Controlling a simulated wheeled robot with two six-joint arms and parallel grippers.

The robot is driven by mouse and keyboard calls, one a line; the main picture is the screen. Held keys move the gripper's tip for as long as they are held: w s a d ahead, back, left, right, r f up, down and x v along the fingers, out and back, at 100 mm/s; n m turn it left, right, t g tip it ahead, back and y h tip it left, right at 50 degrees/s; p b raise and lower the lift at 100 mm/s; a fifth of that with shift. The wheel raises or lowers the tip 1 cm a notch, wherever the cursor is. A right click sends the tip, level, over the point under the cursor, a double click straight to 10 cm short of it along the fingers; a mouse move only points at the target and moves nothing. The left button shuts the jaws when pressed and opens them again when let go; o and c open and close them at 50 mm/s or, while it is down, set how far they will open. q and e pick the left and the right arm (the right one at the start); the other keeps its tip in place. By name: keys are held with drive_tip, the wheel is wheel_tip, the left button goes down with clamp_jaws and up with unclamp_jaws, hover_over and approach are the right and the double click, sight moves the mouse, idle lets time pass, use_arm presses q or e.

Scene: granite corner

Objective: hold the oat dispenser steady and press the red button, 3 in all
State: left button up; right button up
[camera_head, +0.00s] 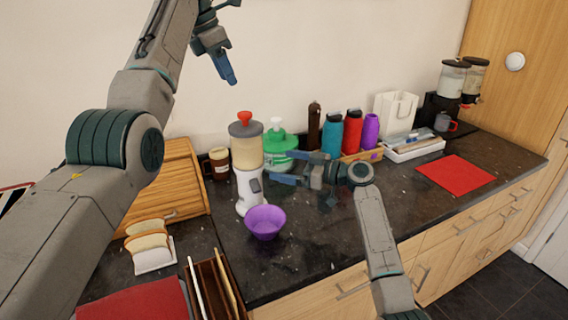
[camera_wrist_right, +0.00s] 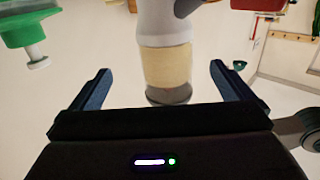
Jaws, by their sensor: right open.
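The oat dispenser (camera_head: 247,155) stands upright on the dark counter, with a white base, a clear oat-filled container and a grey lid. Its red button (camera_head: 244,116) sits on top. A purple bowl (camera_head: 265,222) is in front of its base. My right gripper (camera_head: 279,166) is open just right of the dispenser, apart from it. In the right wrist view, upside down, the dispenser (camera_wrist_right: 166,68) shows between and beyond the fingers; its button is hidden there. My left gripper (camera_head: 231,80) hangs above and left of the button, fingers together, empty.
A green pump container (camera_head: 281,152) stands close behind right of the dispenser. Bottles (camera_head: 352,132) line the wall. A brown jar (camera_head: 218,163) and wooden bread box (camera_head: 180,190) are left. A bread rack (camera_head: 155,260) is front left. Counter right of the bowl is clear.

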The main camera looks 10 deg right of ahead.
sight(248, 156)
drive_tip(key=shift+a+r, duration=0.25)
drive_tip(key=shift+a, duration=0.2)
drive_tip(key=shift+a+r, duration=0.2)
drive_tip(key=shift+a, duration=0.25)
use_arm(q)
drive_tip(key=shift+d, duration=0.1)
use_arm(e)
drive_tip(key=x, duration=1)
drive_tip(key=shift+a+r, duration=0.1)
drive_tip(key=c, duration=1.3)
use_arm(q)
clamp_jaws()
use_arm(e)
drive_tip(key=shift+c, duration=0.3)
